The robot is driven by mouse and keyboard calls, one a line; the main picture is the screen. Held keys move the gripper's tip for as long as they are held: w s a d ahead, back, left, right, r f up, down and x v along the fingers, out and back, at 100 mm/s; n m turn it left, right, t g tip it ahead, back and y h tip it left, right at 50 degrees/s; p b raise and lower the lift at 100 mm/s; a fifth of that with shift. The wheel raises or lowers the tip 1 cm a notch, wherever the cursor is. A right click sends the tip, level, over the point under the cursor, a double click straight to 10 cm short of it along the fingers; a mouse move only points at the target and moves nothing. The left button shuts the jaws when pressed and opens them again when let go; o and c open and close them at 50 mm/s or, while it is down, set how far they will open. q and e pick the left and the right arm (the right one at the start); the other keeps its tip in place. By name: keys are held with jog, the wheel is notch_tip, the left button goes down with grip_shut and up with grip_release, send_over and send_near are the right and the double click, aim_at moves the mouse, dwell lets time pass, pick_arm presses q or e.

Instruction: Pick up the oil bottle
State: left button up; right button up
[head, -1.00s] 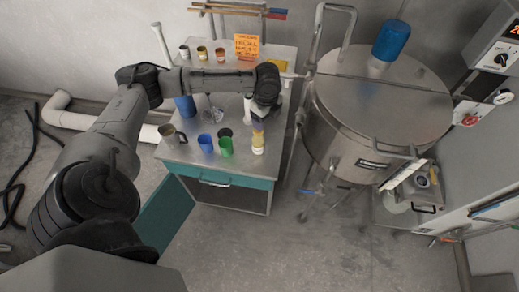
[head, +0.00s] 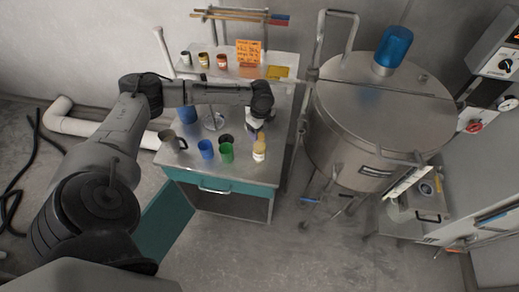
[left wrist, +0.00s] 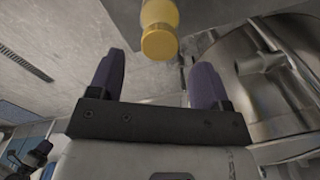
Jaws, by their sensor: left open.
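The oil bottle (head: 259,149), pale yellow, stands upright at the front right of the steel table top. In the left wrist view its yellow body (left wrist: 158,35) is at the top centre, beyond the fingertips and in line with the gap between them. My left gripper (head: 256,130) is just behind the bottle, seen from the head, and partly hidden by my wrist. Its two purple-grey fingers (left wrist: 157,75) are apart with nothing between them. Whether they touch the bottle is not clear from the head, but the wrist view shows a gap. My right gripper is not in view.
A green cup (head: 226,153), a blue cup (head: 206,149) and a grey mug (head: 172,141) stand left of the bottle. A dark round container (head: 225,138) is close behind. A large steel vat (head: 370,125) stands to the right. Small jars line the back shelf.

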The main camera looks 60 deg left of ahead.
aim_at(260, 136)
pick_arm(q)
notch_tip(260, 136, down, 5)
jog(key=shift+s+a+r, duration=0.1)
dwell(0.3)
grip_shut()
dwell(0.5)
